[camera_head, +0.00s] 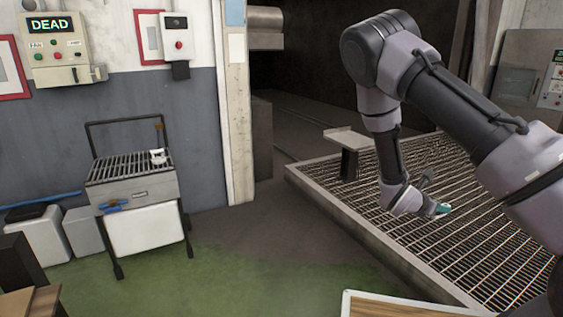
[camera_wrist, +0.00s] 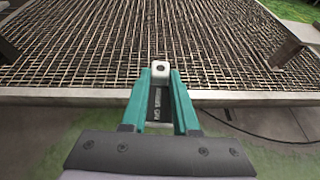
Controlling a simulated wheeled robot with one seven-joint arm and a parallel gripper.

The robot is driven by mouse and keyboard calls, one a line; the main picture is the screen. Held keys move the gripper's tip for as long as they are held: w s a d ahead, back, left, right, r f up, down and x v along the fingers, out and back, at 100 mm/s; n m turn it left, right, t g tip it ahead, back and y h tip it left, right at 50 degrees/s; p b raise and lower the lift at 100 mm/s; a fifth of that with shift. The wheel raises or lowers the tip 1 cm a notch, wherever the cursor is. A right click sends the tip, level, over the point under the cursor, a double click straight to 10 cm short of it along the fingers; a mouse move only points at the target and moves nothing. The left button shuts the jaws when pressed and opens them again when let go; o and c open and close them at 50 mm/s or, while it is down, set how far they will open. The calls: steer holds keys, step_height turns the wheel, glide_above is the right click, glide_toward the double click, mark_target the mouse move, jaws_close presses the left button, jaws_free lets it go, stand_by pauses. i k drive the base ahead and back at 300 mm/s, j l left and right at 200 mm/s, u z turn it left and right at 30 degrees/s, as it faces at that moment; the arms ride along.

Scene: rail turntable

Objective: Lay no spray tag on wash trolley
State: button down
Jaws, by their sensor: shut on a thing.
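My gripper (camera_head: 441,208) has teal fingers and hangs over the metal grating, away from the trolley. In the wrist view my gripper (camera_wrist: 160,82) is shut on a small tag (camera_wrist: 160,69), whose pale end with a dark hole shows at the fingertips. A dark strip with pale lettering lies between the fingers; the lettering is too small to read surely. The wash trolley (camera_head: 112,170) stands at the left against the wall, with a slatted top, a rear handle and a white bin below. A small white object (camera_head: 158,156) sits on its slats at the right.
A large grating (camera_head: 400,235) with a raised rim fills the right; a grey bracket-like stand (camera_head: 347,140) rises at its left side. A control box reading DEAD (camera_head: 60,45) hangs on the wall. Pale containers (camera_head: 47,237) stand left of the trolley. Green floor before the trolley is clear.

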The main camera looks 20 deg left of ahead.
mark_target(121, 165)
steer(key=i+j+u, duration=0.25)
steer(key=i+u, duration=0.75)
steer(key=i, duration=0.15)
steer(key=i+l+u, duration=0.3)
steer(key=i+u, duration=0.2)
steer(key=i+j+u, duration=0.15)
steer(key=i+u, duration=0.25)
steer(key=i, duration=0.35)
steer(key=i+u, duration=0.4)
steer(key=i, duration=0.4)
steer(key=i+j+z, duration=0.15)
steer(key=i, duration=0.3)
steer(key=i+j+z, duration=0.15)
steer(key=i+j, duration=0.2)
steer(key=i, duration=0.05)
